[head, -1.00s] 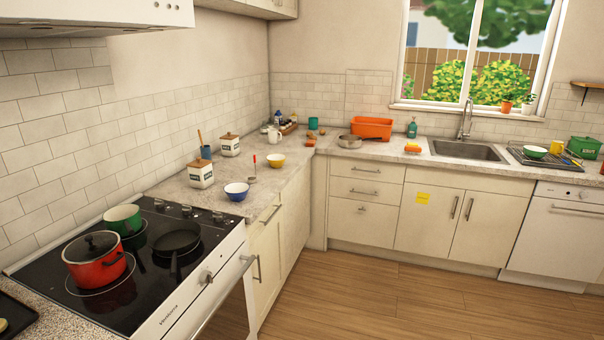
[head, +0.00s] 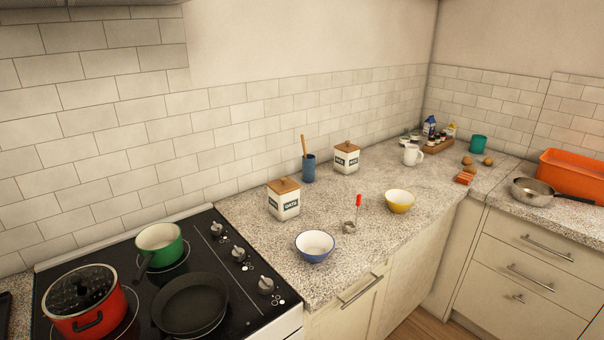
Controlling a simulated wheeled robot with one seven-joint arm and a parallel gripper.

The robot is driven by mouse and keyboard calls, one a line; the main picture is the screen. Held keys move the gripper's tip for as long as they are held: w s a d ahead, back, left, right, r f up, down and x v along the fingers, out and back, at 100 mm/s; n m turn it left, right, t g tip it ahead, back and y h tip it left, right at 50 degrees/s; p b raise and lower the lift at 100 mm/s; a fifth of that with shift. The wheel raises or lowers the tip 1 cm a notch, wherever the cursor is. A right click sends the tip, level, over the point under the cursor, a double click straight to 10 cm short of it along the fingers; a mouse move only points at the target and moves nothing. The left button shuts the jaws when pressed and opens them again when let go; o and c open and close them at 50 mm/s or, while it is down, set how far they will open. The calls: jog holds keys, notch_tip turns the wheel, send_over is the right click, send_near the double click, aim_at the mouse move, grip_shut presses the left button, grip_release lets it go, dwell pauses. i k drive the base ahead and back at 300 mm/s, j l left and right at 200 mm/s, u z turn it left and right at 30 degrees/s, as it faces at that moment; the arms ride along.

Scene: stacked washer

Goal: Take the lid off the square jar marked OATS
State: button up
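The square white jar marked OATS (head: 284,204) stands upright on the speckled counter, just right of the stove. Its brown wooden lid (head: 284,185), with a small knob, is on top of it. A second square white jar (head: 346,161) with a similar wooden lid stands farther back to the right; its label is too small to read surely. My gripper is not in view.
A blue cup with a wooden utensil (head: 308,168) stands behind the OATS jar. A blue-and-white bowl (head: 315,246), a red-handled ladle (head: 350,226) and a yellow bowl (head: 399,201) are in front and right. The stove (head: 225,300) holds a red pot, green pan and black skillet.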

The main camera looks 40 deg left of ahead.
aim_at(283, 185)
jog(key=i+l+u, duration=0.1)
jog(key=i+u, duration=0.3)
jog(key=i+l+u, duration=0.2)
jog(key=i+u, duration=0.2)
jog(key=i+l+u, duration=0.4)
jog(key=k+j, duration=0.05)
jog(key=j, duration=0.05)
